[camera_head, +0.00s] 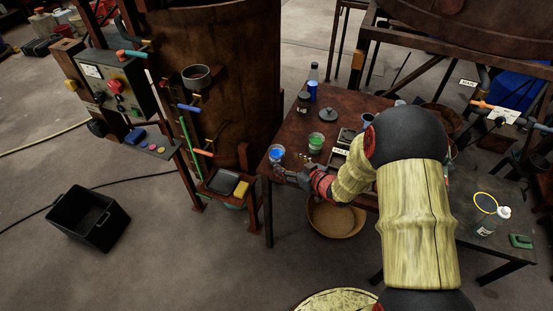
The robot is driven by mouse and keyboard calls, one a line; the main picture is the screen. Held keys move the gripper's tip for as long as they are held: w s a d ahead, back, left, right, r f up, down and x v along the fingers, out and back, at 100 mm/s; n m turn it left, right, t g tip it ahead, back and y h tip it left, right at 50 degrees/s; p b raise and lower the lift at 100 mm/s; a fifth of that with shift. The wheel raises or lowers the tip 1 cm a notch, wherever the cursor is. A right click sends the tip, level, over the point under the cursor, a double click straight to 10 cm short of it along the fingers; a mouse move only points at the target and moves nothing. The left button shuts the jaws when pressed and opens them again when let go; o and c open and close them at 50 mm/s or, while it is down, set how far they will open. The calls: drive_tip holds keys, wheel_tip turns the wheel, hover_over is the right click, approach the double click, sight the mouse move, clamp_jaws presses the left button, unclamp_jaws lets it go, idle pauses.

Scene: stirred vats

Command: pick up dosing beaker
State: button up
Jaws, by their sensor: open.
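Two clear beakers stand on the dark brown table. One beaker with blue contents (276,153) is at the front left corner, and one with green contents (316,142) is farther back to the right. I cannot tell from the picture which is the dosing beaker. My gripper (279,171) is open at the table's front left edge, just in front of the blue beaker. It looks small here, and I cannot tell whether a finger touches the beaker. My arm hides part of the table to the right.
A rusty vat (235,90) with a control box (117,88) stands left. A basin (335,219) lies below the table. Floor at the lower left is mostly free.

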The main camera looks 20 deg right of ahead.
sight(281, 157)
drive_tip(key=x, duration=0.2)
drive_tip(key=shift+w+a+f+b, duration=0.2)
drive_tip(key=shift+w+b, duration=0.05)
drive_tip(key=shift+b, duration=0.15)
drive_tip(key=x, duration=0.1)
drive_tip(key=b+x, duration=0.1)
drive_tip(key=x, duration=0.1)
drive_tip(key=b+x, duration=0.1)
drive_tip(key=x, duration=0.1)
drive_tip(key=shift+w+r, duration=0.15)
drive_tip(key=shift+r, duration=0.15)
drive_tip(key=c, duration=0.3)
drive_tip(key=c, duration=1)
drive_tip(key=shift+c, duration=0.6)
drive_tip(key=shift+r, duration=0.15)
